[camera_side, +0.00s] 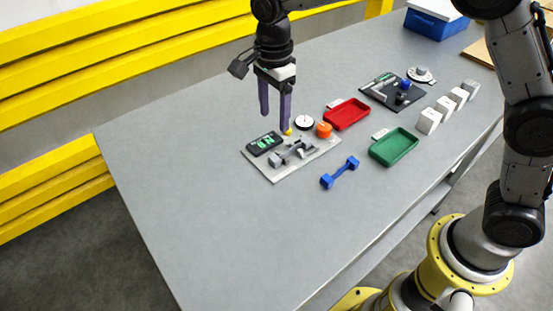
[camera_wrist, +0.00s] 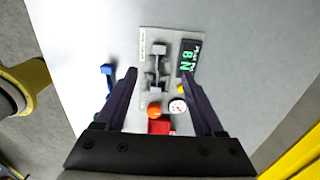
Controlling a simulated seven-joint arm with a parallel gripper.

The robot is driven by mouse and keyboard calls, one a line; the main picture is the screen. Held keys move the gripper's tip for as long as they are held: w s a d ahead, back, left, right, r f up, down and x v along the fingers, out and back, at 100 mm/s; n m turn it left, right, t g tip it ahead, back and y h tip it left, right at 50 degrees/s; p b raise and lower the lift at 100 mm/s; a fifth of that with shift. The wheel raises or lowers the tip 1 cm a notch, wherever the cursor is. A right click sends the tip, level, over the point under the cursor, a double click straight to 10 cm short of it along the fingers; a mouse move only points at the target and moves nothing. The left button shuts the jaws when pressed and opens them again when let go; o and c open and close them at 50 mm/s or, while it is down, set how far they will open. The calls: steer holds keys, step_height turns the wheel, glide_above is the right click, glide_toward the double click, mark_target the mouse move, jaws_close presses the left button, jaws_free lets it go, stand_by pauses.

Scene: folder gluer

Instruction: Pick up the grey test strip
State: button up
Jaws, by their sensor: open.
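The grey test strip (camera_side: 291,153), a dumbbell-shaped grey piece with blocky ends, lies on a light grey plate (camera_side: 283,175) on the table. In the wrist view the strip (camera_wrist: 157,66) runs lengthwise between my fingers. My gripper (camera_side: 275,122) is open and empty, with its two dark purple fingers pointing down above the plate. It is apart from the strip. In the wrist view my gripper (camera_wrist: 159,74) has one finger on each side of the strip.
On the plate are a black device with green digits (camera_side: 264,143), a white dial (camera_side: 304,122) and an orange knob (camera_side: 324,130). A blue dumbbell-shaped piece (camera_side: 340,173), red tray (camera_side: 347,113) and green tray (camera_side: 394,146) lie nearby. The table's left is clear.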

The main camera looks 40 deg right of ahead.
mark_target(274, 158)
step_height(274, 158, down, 13)
steer(key=shift+s+a, duration=0.1)
stand_by(0.5)
jaws_close()
